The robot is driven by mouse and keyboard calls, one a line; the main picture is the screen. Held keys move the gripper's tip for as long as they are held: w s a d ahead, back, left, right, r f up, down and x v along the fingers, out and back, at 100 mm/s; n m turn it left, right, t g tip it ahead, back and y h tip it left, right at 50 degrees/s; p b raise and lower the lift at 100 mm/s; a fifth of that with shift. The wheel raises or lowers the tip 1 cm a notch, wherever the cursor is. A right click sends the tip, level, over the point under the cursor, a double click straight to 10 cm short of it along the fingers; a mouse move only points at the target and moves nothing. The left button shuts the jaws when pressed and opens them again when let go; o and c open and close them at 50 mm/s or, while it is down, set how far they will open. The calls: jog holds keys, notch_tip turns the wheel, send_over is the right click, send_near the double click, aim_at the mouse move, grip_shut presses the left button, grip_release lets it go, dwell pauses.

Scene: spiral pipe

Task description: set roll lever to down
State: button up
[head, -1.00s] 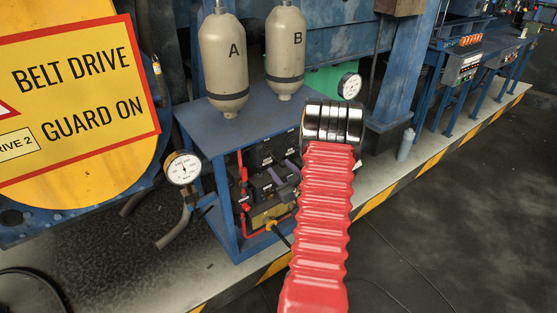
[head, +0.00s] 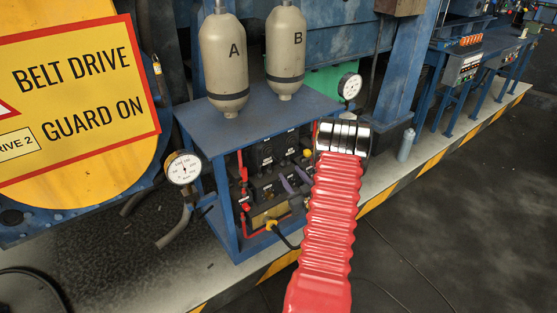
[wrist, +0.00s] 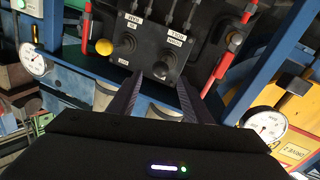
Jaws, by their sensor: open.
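The valve block (head: 268,165) with black levers and small white labels sits inside the blue stand in the head view, partly hidden by my arm. In the wrist view the block (wrist: 150,50) is seen upside down, with two black round-ended levers (wrist: 163,68) (wrist: 125,44) near my fingers. In the head view the purplish fingers (head: 297,187) are in front of the block.
A yellow knob (wrist: 104,47) and red-handled levers (wrist: 235,42) flank the block. Pressure gauges (head: 184,168) (head: 349,86) stand at either side of the blue stand (head: 222,205). Tanks A (head: 224,65) and B (head: 286,55) are on top.

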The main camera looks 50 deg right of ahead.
aim_at(278, 160)
jog(key=x, duration=1.1)
jog(key=shift+w+d, duration=0.15)
jog(key=shift+w, duration=0.2)
jog(key=shift+c, duration=0.7)
jog(key=shift+r, duration=0.1)
grip_shut()
